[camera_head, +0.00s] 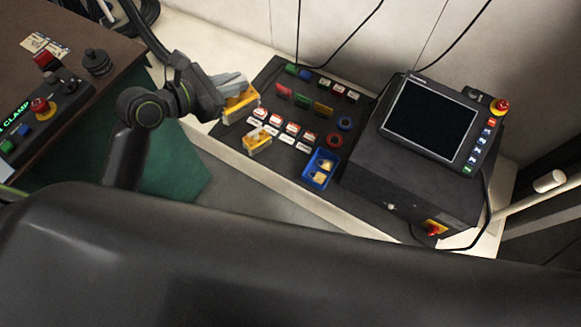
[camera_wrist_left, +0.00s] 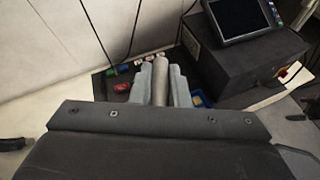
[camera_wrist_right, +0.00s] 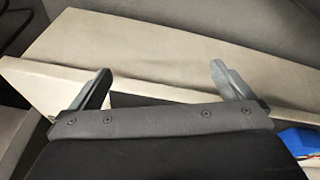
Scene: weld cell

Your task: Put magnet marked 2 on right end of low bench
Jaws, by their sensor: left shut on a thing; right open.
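My left gripper (camera_head: 236,82) is shut on a yellow-orange magnet (camera_head: 241,103) and holds it over the left part of a black mat. In the left wrist view a grey rounded bar (camera_wrist_left: 160,82) shows between the fingers. A second yellow-orange magnet (camera_head: 257,143) with a pale face sits near the mat's front edge. I cannot read a number on either magnet. The mat lies on a pale low bench (camera_head: 330,211). My right gripper shows only in the right wrist view (camera_wrist_right: 160,68), open and empty, with a pale surface beyond it.
Several white labels and coloured pieces lie on the mat (camera_head: 259,84), with a blue tray (camera_head: 320,169) at its front. A black box with a screen (camera_head: 432,119) fills the bench's right part. A clamp control panel (camera_head: 42,120) stands at far left.

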